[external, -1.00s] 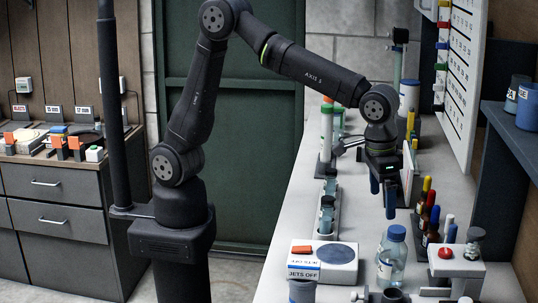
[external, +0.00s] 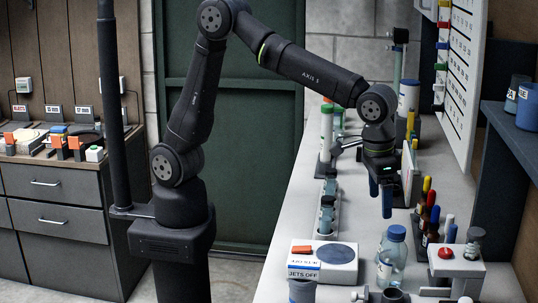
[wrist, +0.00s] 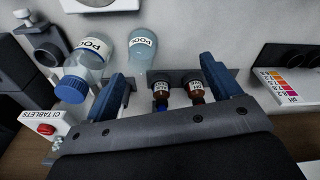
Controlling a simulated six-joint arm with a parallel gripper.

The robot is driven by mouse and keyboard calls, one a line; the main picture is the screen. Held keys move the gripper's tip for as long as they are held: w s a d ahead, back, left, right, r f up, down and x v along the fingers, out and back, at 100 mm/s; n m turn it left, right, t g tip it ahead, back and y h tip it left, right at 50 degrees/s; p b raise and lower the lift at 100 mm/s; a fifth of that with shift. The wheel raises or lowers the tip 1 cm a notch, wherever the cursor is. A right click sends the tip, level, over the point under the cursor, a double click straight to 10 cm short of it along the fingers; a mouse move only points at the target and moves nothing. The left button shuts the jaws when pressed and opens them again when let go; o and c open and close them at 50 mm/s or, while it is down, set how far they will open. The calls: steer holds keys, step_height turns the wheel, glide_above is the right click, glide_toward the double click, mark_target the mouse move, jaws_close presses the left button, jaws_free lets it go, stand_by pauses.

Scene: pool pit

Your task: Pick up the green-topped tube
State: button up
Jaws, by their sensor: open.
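A pale upright tube with a green band at its top (external: 326,110) stands on the left side of the bench in the external view, behind and left of my gripper. A small green top (external: 414,144) also shows right of my wrist; its body is mostly hidden. I cannot tell which is the task's tube. My gripper (external: 381,194) points down over the bench, open and empty, with two blue fingers. In the wrist view my gripper (wrist: 163,84) shows its fingers apart, with two brown bottles (wrist: 178,89) beyond and between them. No green top shows in the wrist view.
A row of bottles with yellow, red and blue tops (external: 427,215) stands just right of my gripper. A blue-capped bottle (external: 391,258) and a jets switch box (external: 322,262) are nearer the front. A rack of vials (external: 327,213) stands to the left. Bare bench lies between.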

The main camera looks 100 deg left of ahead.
steer(key=c, duration=0.4)
steer(key=w+a+r+n, duration=0.1)
steer(key=a+r+n, duration=0.35)
steer(key=a, duration=0.55)
step_height(320, 180, up, 14)
steer(key=n+g, duration=0.1)
steer(key=n, duration=2.2)
glide_above(329, 105)
step_height(329, 105, down, 11)
steer(key=shift+d+f, duration=0.1)
steer(key=shift+s+d+f, duration=0.1)
steer(key=shift+s+f, duration=0.05)
steer(key=shift+f, duration=1.2)
steer(key=shift+s+d+f, duration=0.1)
steer(key=shift+f, duration=1.25)
